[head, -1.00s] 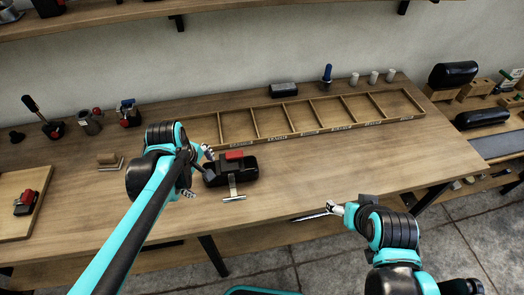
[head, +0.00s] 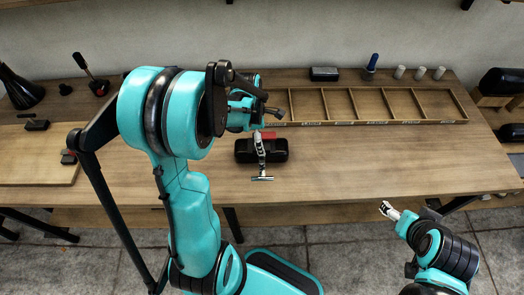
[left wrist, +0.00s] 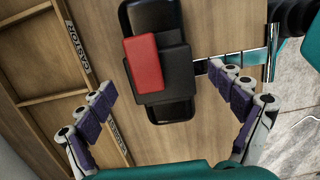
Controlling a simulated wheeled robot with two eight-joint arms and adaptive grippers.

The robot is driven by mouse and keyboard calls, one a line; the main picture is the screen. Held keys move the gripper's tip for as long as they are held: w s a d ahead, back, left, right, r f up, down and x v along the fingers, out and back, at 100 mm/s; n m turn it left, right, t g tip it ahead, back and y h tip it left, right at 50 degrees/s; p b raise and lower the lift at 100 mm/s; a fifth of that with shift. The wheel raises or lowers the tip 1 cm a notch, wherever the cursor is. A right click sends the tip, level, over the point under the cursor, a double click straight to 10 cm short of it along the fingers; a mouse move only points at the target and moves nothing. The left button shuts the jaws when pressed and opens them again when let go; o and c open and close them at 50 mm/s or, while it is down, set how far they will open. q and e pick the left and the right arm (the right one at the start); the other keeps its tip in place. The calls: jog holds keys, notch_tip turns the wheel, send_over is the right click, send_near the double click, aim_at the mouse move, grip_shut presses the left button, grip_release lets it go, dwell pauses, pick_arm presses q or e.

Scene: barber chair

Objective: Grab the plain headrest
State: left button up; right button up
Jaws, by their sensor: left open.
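A black padded headrest (head: 246,154) lies on the bench near its front edge. A red block (head: 268,135) is on it, and a metal stem ends in a crossbar (head: 262,179) toward the front edge. In the left wrist view the headrest (left wrist: 150,14), its red block (left wrist: 142,65) and the crossbar (left wrist: 270,50) show up close. My left gripper (head: 265,129) is above the headrest. Its fingers (left wrist: 163,82) are spread and empty, with the headrest beyond them. My right gripper (head: 388,210) is off the bench's front edge, too small to read.
A low wooden divided tray (head: 375,122) lies behind and right of the headrest. Black cushions (head: 500,82) stand at the far right. A black box (head: 324,74) and several small items line the back. A wooden board (head: 38,140) lies at left. The right front bench is clear.

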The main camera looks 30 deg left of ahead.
pick_arm(q)
jog(key=shift+f, duration=0.3)
jog(key=shift+r, duration=0.1)
jog(key=c, duration=2)
